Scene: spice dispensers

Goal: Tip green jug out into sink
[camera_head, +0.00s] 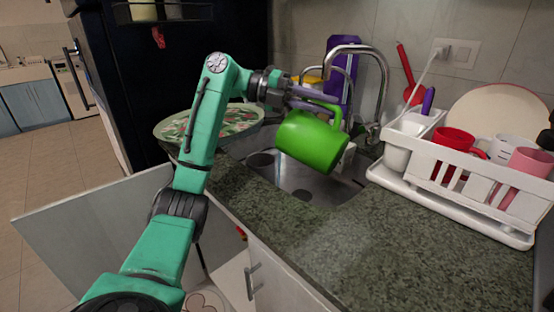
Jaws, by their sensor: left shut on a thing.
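The green jug (311,140) is held in the air over the sink (318,190), tilted with one end lower toward the right. My left gripper (312,103) is shut on the jug's handle at its upper side. The inside of the jug and anything in it are hidden from this view. The metal sink sits in the dark stone counter below the jug. My right gripper does not show clearly; only a dark bit of something is at the right edge.
A curved metal tap (383,85) rises behind the jug, close to it. A white dish rack (440,175) with mugs and a plate stands to the right. A patterned round tray (172,128) lies left of the sink. The front counter (330,250) is clear. A cabinet door (90,235) hangs open.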

